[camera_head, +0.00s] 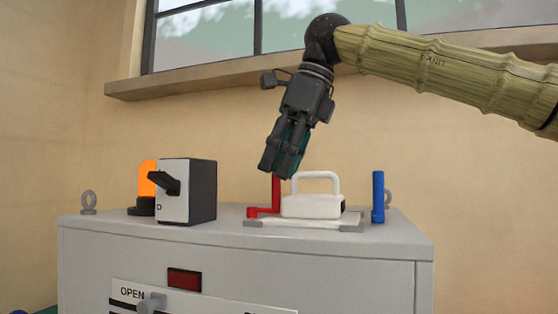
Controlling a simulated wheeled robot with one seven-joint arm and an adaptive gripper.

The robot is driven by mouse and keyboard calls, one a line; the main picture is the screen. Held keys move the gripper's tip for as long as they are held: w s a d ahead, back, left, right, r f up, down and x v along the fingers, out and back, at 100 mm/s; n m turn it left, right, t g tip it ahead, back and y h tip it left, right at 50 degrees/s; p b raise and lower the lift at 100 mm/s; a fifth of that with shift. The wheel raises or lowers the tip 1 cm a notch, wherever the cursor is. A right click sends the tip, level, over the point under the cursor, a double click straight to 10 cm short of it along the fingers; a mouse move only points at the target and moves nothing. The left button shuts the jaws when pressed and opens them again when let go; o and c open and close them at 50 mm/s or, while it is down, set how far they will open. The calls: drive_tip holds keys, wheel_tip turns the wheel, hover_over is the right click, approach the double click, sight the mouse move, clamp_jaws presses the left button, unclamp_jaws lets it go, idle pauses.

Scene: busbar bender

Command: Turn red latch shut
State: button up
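The red latch (275,195) stands on top of the grey cabinet, with an upright red bar and a short red foot bending left at its base. It is just left of a white block with a white loop handle (313,205). My gripper (278,172) points down just above and in front of the latch's upper end, which it partly hides. The fingers look close together, but I cannot tell whether they are shut, or whether they touch the latch.
A switch box (188,191) with a black lever and an orange beacon (147,178) stand left on the cabinet (245,262). A blue post (378,197) stands right of the white block. Lifting eyes (88,202) sit near the back. A window ledge (200,77) runs behind my arm.

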drive_tip(key=shift+a+f, duration=0.15)
drive_tip(key=shift+f, duration=0.15)
drive_tip(key=shift+w+a+f, duration=0.1)
drive_tip(key=shift+w+f, duration=0.25)
drive_tip(key=shift+f, duration=0.05)
drive_tip(key=shift+s, duration=0.2)
drive_tip(key=shift+c, duration=0.5)
drive_tip(key=c, duration=0.7)
clamp_jaws()
drive_tip(key=shift+w, duration=0.1)
drive_tip(key=shift+w+n+g, duration=0.25)
drive_tip(key=shift+n+g, duration=0.05)
drive_tip(key=shift+n, duration=0.4)
